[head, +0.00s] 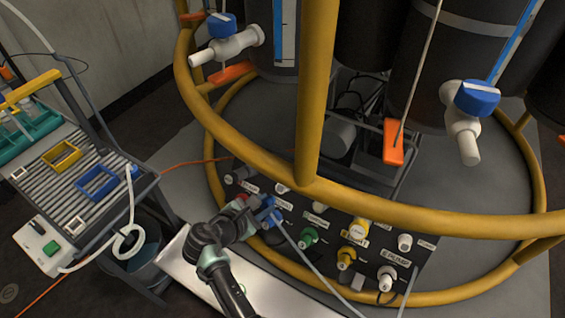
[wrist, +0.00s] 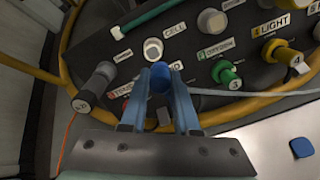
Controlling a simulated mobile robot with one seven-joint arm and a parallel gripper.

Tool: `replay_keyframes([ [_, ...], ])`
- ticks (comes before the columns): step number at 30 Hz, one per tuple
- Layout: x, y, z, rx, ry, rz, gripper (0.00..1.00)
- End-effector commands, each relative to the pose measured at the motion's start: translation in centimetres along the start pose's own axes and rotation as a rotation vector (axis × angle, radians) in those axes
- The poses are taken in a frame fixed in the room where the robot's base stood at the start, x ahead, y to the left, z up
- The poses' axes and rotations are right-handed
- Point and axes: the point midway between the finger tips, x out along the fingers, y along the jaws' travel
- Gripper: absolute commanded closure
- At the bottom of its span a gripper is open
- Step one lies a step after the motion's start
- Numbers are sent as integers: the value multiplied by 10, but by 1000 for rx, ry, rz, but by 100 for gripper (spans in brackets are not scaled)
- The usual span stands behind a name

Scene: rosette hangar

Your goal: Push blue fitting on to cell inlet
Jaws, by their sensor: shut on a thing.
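My gripper (wrist: 160,100) is shut on the blue fitting (wrist: 160,78), which sits between its two blue-grey fingers in the wrist view. A thin pale hose runs from the fitting to the right. The round white cell inlet (wrist: 153,48), with the label CELL beside it, lies just beyond the fitting on the dark panel. The fitting appears apart from the inlet, but its depth to the panel is hard to judge. In the head view my gripper (head: 260,212) is at the panel's left part, and the blue fitting (head: 268,216) shows at its tip.
The dark panel (wrist: 100,45) carries several other ports, among them a green one (wrist: 226,74) and a yellow one (wrist: 285,52). A grey capped plug (wrist: 95,88) stands to the left. Yellow rails (head: 312,90) ring the panel. A cart (head: 95,185) stands at left.

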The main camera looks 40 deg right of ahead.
Motion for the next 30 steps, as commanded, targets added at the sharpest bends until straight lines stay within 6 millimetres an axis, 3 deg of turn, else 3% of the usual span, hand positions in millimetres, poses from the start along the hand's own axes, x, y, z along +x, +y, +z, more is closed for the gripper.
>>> replay_keyframes([
  [5,-1,11,3,-16,-12,31,100],
  [21,45,12,3,-14,-12,29,100],
  [30,55,12,3,-12,-10,29,100],
])
